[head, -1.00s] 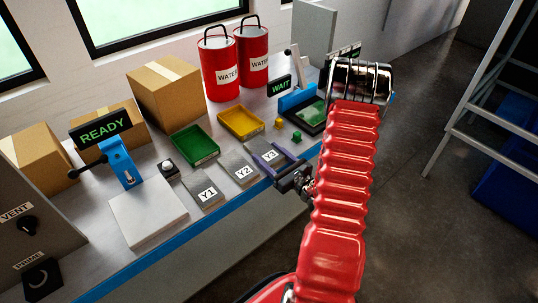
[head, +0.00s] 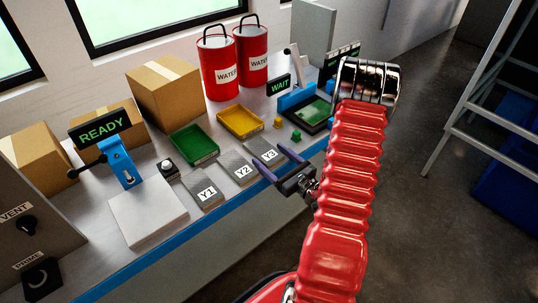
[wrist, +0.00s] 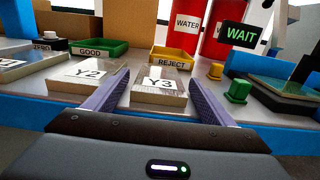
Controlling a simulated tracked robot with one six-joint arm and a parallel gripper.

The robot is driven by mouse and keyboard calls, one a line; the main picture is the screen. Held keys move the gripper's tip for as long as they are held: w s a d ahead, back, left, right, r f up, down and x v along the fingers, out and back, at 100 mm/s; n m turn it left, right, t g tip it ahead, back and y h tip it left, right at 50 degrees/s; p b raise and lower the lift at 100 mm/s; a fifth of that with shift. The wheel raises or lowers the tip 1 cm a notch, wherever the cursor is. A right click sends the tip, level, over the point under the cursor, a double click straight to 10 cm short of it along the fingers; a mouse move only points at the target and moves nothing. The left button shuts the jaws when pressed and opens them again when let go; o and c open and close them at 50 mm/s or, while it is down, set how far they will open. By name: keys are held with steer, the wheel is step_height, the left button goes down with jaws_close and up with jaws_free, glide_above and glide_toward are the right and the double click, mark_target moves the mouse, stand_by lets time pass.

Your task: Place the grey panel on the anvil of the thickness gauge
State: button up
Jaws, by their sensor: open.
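Three grey panels labelled Y1 (head: 206,192), Y2 (head: 238,167) and Y3 (head: 268,150) lie flat in a row near the bench's front edge. My gripper (head: 271,157) is open and empty at the bench edge by panel Y3. In the wrist view, panel Y3 (wrist: 158,92) shows between and beyond the spread fingers (wrist: 157,88), and panel Y2 (wrist: 87,79) lies left of the left finger. A blue stand (head: 122,163) with a READY display (head: 103,128) and a side lever appears to be the gauge. A pale square plate (head: 148,211) lies before it; I cannot tell if it is the anvil.
A green GOOD tray (head: 194,144) and a yellow REJECT tray (head: 241,122) sit behind the panels. A green peg (head: 296,136) and a yellow peg (head: 278,122) stand to the right, near a WAIT display (head: 279,85). Boxes and red WATER buckets (head: 221,68) line the back.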

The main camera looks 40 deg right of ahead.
steer(key=s, duration=1)
steer(key=shift+d, duration=0.15)
stand_by(0.6)
steer(key=a+r+n+g+y, duration=0.4)
steer(key=a+n, duration=0.2)
steer(key=a, duration=0.3)
steer(key=a+r+n+g+y, duration=0.35)
steer(key=a+n, duration=0.25)
steer(key=a, duration=0.2)
steer(key=a+r+n+g+y, duration=0.35)
steer(key=a+n, duration=0.25)
steer(key=a, duration=0.3)
steer(key=s+a+r+n+g+h, duration=0.2)
steer(key=s+a+n+g+h, duration=0.4)
steer(key=n, duration=0.4)
steer(key=d+r+n+t+h, duration=0.1)
steer(key=r+n+t+h, duration=0.1)
steer(key=r, duration=0.3)
steer(key=s+d+r+n+t+h, duration=0.1)
steer(key=d+r+n+t+h, duration=0.1)
steer(key=r+n, duration=0.3)
steer(key=shift+s+d+n+t+h, duration=0.2)
steer(key=shift+d+n+t+h, duration=0.1)
steer(key=shift+h, duration=0.5)
